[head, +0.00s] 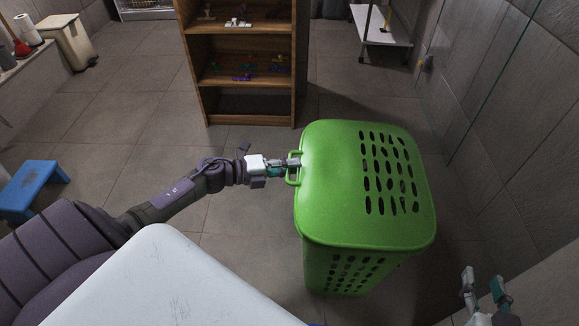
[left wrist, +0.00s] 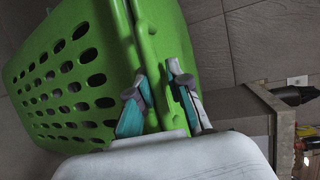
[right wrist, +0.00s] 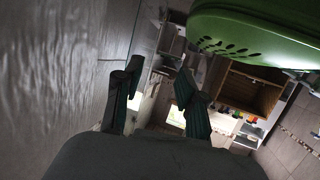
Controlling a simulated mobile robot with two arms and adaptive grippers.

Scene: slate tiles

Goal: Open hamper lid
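The green hamper (head: 345,265) stands upright on the floor, with oval holes in its side. Its lid (head: 330,190) lies flat on top, looks shut, and has a slotted panel on its right half. A small loop handle (head: 290,181) sticks out from the lid's left edge. My left gripper (head: 293,163) is at this handle; in the left wrist view its fingers (left wrist: 160,88) stand apart on either side of green plastic. I cannot tell whether they grip it. My right gripper (head: 485,282) is open and empty, to the right of the hamper; it also shows in the right wrist view (right wrist: 160,85).
A wooden shelf (head: 245,105) with small items stands behind the hamper. A glass panel and tiled wall (head: 500,135) rise at the right. A blue stool (head: 30,180) and a bin (head: 68,42) are at the left. The floor between stool and shelf is clear.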

